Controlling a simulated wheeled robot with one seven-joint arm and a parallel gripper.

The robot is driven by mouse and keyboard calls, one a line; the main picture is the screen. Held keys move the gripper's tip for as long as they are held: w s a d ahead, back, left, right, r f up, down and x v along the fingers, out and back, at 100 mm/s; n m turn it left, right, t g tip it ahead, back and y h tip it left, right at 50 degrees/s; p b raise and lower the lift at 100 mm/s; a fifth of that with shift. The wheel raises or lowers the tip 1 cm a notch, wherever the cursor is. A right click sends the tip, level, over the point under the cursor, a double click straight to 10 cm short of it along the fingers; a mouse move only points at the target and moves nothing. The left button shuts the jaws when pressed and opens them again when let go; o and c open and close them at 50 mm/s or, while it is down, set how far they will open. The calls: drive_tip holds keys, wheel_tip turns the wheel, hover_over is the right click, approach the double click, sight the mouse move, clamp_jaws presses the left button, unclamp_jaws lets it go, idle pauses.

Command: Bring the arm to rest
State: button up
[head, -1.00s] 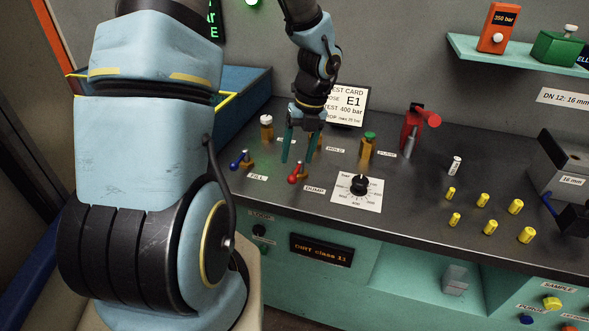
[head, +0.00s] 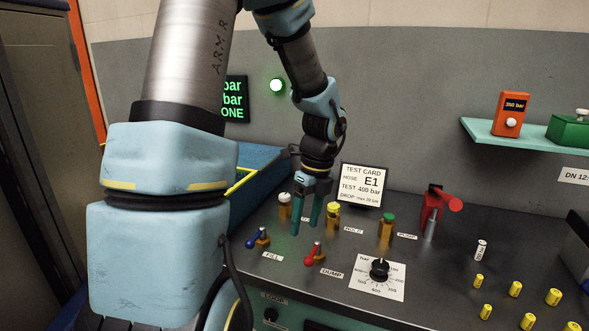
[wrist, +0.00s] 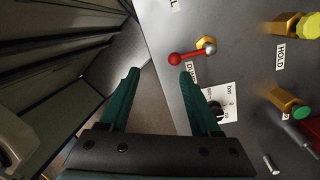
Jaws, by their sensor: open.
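My gripper (head: 305,214) hangs over the dark bench top, in front of the test card, with its two green fingers apart and nothing between them. In the wrist view my gripper (wrist: 158,85) also shows open and empty, above the bench's front edge and the floor. My blue and black arm fills the left and upper middle of the head view. The red-handled dump valve (head: 313,255) and the blue-handled fill valve (head: 258,238) stand on the bench below the gripper. The red handle also shows beyond the fingers in the wrist view (wrist: 190,57).
The test card (head: 363,186) stands behind the gripper. Yellow-topped (head: 333,215) and green-topped (head: 387,228) valves, a dial (head: 380,269) and a red lever (head: 440,200) stand to the right.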

drive_tip(key=s+a+r+n+t+h, duration=0.1)
drive_tip(key=s+a+n, duration=0.2)
drive_tip(key=n, duration=1)
drive_tip(key=s+a+r+n+t+h, duration=0.1)
drive_tip(key=s+a+n, duration=0.2)
drive_tip(key=a+n, duration=0.5)
drive_tip(key=n, duration=0.5)
drive_tip(key=shift+b, duration=0.4)
